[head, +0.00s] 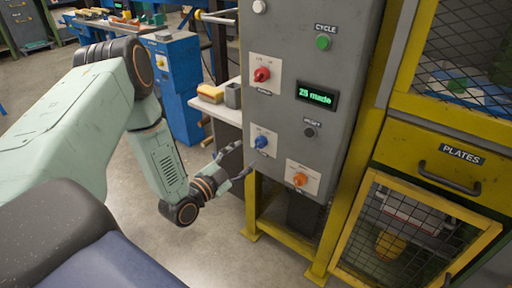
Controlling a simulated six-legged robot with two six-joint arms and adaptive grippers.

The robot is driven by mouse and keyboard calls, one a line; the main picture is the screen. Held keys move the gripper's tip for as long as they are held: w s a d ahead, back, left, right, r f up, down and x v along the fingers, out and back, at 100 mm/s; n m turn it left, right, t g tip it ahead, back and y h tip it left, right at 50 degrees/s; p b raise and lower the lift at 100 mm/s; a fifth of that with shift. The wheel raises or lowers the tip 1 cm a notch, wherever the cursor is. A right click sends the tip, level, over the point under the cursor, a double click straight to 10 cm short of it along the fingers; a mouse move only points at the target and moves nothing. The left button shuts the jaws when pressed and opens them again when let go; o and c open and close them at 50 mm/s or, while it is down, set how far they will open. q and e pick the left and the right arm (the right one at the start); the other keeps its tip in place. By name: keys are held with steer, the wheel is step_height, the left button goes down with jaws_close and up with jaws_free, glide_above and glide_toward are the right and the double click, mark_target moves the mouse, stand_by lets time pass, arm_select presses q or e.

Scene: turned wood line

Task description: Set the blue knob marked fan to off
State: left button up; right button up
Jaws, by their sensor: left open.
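The blue knob (261,142) sits on a white plate (264,140) on the lower left of the grey control panel (285,45). The plate's lettering is too small to read. My left gripper (236,163) is open and empty, just left of and a little below the blue knob, apart from it. The knob is not covered by the gripper. Which way the knob points cannot be told clearly. My right gripper is not in view.
The panel also carries a red knob (262,74), an orange knob (299,179), a green button (323,42), a dark button (310,131) and a display (315,96) reading "25 made". A yellow cabinet (440,150) stands right.

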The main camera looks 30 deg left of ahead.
mark_target(256, 146)
arm_select(q)
steer(key=w, duration=0.1)
steer(key=w+b, duration=0.1)
steer(key=w, duration=0.1)
steer(key=w+b, duration=0.1)
steer(key=w, duration=0.1)
steer(key=shift+w+d+f, duration=0.15)
steer(key=shift+w+d, duration=0.05)
steer(key=shift+d, duration=0.1)
steer(key=shift+w, duration=0.7)
steer(key=shift+c, duration=0.3)
steer(key=c, duration=1.1)
